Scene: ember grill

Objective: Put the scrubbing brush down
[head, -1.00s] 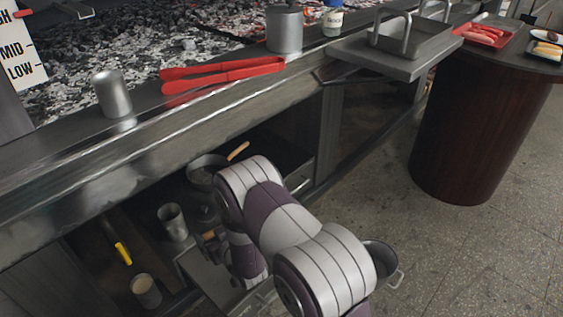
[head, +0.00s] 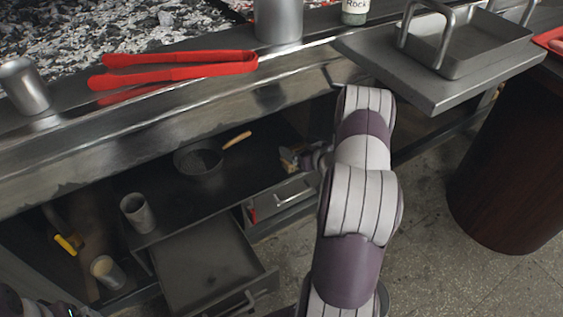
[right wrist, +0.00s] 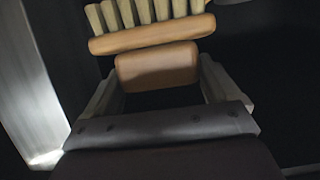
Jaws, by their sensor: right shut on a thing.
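The scrubbing brush (head: 287,158) has pale bristles and a wooden body. In the right wrist view its bristles (right wrist: 150,12) are at the top, and its wooden block (right wrist: 157,66) sits between my fingers. My right gripper (head: 304,161) is shut on it, at the right end of the dark shelf (head: 180,206) under the grill. I cannot tell whether the brush touches the shelf. The wrist view also shows the gripper (right wrist: 155,80), with a finger on each side of the block. My left gripper does not show; only a bit of my arm is at the bottom left.
A pan (head: 200,163) with a wooden handle and a metal cup (head: 138,214) stand on the shelf. Below are an open drawer (head: 208,268) and a smaller open drawer (head: 282,197). Red tongs (head: 180,68) lie on the ledge above. Bare shelf lies between pan and brush.

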